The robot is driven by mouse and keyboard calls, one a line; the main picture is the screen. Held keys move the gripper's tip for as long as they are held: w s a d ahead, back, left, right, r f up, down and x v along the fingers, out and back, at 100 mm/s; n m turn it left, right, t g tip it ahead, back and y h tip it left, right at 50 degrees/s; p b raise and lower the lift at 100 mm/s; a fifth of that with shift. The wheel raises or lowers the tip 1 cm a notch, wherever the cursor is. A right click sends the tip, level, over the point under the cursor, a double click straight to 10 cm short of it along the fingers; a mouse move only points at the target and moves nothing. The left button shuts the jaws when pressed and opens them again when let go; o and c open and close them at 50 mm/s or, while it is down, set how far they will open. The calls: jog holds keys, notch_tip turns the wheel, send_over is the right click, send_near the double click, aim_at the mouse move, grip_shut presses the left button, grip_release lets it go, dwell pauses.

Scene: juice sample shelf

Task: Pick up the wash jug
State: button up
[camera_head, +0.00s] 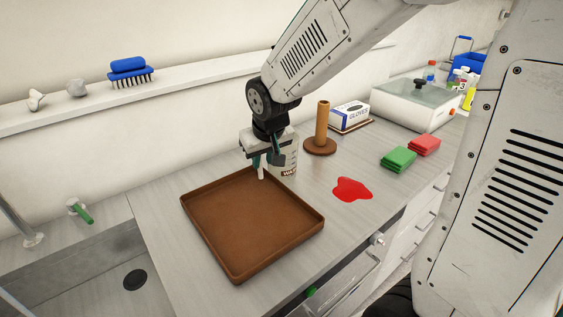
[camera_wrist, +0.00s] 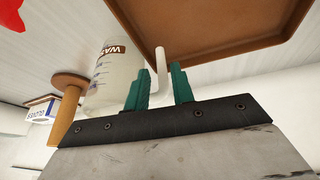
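The wash jug (camera_head: 288,168) is a translucent white vessel with a brown label, standing upright on the counter just behind the brown tray and partly hidden by my gripper (camera_head: 263,162). The jug (camera_wrist: 119,82) lies left of the fingers in the wrist view, with blue scale marks and part of its label showing. Its white handle (camera_wrist: 160,62) stands between the green fingertips of my gripper (camera_wrist: 161,75). The fingers are apart, with a visible gap on each side of the handle.
The brown tray (camera_head: 187,207) lies close in front. A wooden post on a round base (camera_head: 320,148) stands right of the jug. A red spill (camera_head: 352,189), green cloths (camera_head: 398,158) and red cloths (camera_head: 425,145) lie further right. A sink (camera_head: 85,270) is at left.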

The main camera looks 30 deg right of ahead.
aim_at(261, 164)
jog(key=x, duration=0.4)
jog(key=shift+w+f, duration=0.15)
jog(key=shift+w, duration=0.25)
grip_shut()
